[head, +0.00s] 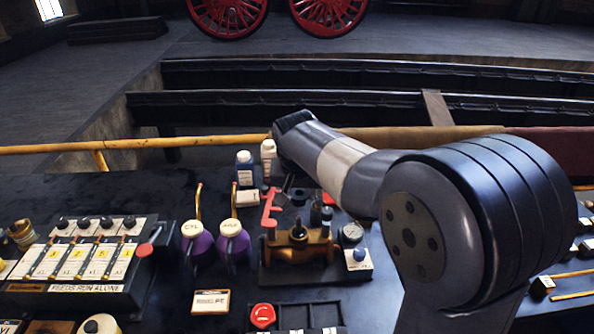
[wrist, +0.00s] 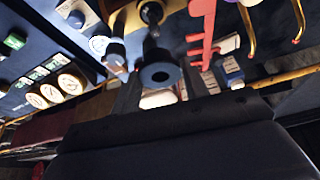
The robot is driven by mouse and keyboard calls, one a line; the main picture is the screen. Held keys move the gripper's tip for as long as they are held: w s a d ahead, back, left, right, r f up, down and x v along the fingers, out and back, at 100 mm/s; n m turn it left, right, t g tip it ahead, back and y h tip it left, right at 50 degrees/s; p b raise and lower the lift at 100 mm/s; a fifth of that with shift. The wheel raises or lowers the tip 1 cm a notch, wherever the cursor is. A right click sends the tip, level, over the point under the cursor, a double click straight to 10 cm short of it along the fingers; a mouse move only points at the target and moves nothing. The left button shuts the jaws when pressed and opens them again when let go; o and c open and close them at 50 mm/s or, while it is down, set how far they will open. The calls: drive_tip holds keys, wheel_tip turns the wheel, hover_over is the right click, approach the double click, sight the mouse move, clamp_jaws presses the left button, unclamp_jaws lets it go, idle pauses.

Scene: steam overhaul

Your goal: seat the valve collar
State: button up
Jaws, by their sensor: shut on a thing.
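In the wrist view a dark collar (wrist: 160,75) with a round hole sits between the fingertips of my gripper (wrist: 158,84), which is shut on it. The collar faces the camera and hangs clear of the bench. In the head view the dark collar (head: 299,197) shows small above the brass valve body (head: 298,248), which stands on a dark base. My gripper (head: 292,187) is partly hidden behind my arm there. A dark upright stem (head: 298,230) rises from the middle of the valve body. I cannot tell whether the collar is lined up with it.
A red toothed bracket (head: 268,208) stands just left of the valve, close to my gripper. A round gauge (head: 352,233) is at its right. Purple oil cans (head: 232,243) with tall brass spouts stand to the left. Bottles (head: 245,168) stand behind.

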sight(299, 218)
drive_tip(key=shift+w+f, duration=0.15)
drive_tip(key=shift+w, duration=0.15)
drive_tip(key=shift+f+b, duration=1.5)
drive_tip(key=shift+f, duration=0.25)
drive_tip(key=shift+s+f+b, duration=0.1)
drive_tip(key=shift+f+b, duration=0.2)
drive_tip(key=shift+f, duration=0.05)
drive_tip(key=shift+f+b, duration=0.45)
drive_tip(key=shift+f, duration=0.15)
drive_tip(key=shift+f, duration=0.15)
idle(0.4)
drive_tip(key=shift+f+b, duration=0.5)
drive_tip(key=shift+f, duration=0.2)
drive_tip(key=shift+f+b, duration=0.55)
drive_tip(key=shift+f, duration=0.15)
idle(0.5)
